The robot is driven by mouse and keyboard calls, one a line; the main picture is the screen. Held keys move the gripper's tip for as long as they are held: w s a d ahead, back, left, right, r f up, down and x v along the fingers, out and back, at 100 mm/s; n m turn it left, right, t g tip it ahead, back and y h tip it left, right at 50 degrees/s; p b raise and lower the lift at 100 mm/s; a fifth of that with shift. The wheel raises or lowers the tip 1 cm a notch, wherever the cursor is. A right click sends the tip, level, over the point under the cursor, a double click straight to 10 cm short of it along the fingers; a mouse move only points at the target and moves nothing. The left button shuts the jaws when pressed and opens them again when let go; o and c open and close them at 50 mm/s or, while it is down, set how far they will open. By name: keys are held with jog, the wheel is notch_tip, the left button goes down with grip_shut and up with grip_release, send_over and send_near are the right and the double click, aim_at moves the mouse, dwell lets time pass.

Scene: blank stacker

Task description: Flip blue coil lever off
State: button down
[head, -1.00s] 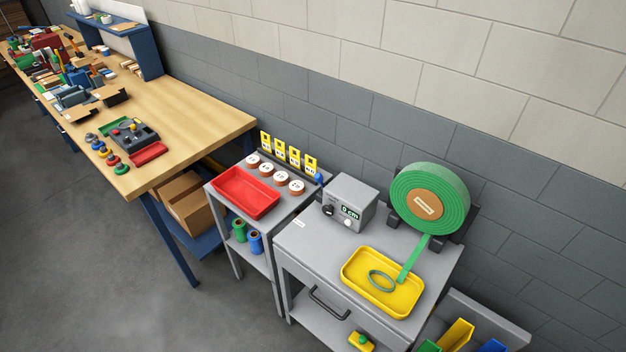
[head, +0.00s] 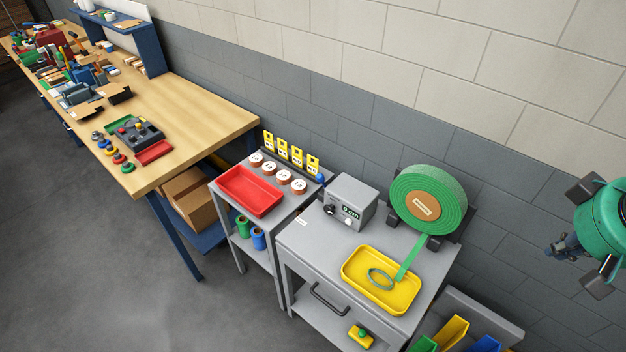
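A small blue part (head: 320,178) shows beside the back left of the grey control box (head: 350,201), by the end of the small grey cart; it is too small to tell whether it is the coil lever or which way it points. A big green coil (head: 426,200) stands at the back of the grey stand, with a strip hanging to the yellow tray (head: 408,302). My gripper (head: 560,247) is at the far right edge, small, dark and partly cut off, well apart from the box and coil. I cannot tell whether it is open.
The grey stand (head: 304,243) has a bare front left top. A small cart on its left bears a red tray (head: 251,190), several round pots and yellow cards. A cluttered wooden bench (head: 190,115) is farther left. Bins stand at the lower right. The floor (head: 95,270) at left is clear.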

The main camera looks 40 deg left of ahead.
jog(key=w+a+f+n+g+p, duration=0.15)
jog(key=w+a+n, duration=0.3)
jog(key=a, duration=0.65)
jog(key=w+a+f+n+p, duration=0.2)
jog(key=w+a+n+p, duration=0.15)
jog(key=w+a, duration=0.45)
jog(key=w+a+f+n+p, duration=0.2)
jog(key=w+a+n, duration=0.25)
jog(key=a, duration=0.85)
jog(key=s+a+f+n+p, duration=0.2)
jog(key=s+a+f+n, duration=0.1)
jog(key=a+f, duration=0.4)
jog(key=s+a+f+n+p, duration=0.2)
jog(key=a+f+n, duration=0.4)
jog(key=a, duration=0.8)
jog(key=s+a+f+n+g+p, duration=0.1)
jog(key=s+a+f+n, duration=0.3)
jog(key=a+f, duration=0.6)
jog(key=shift+a+n+p, duration=0.35)
jog(key=shift+a+p, duration=0.4)
jog(key=shift+p, duration=0.1)
jog(key=shift+f, duration=0.1)
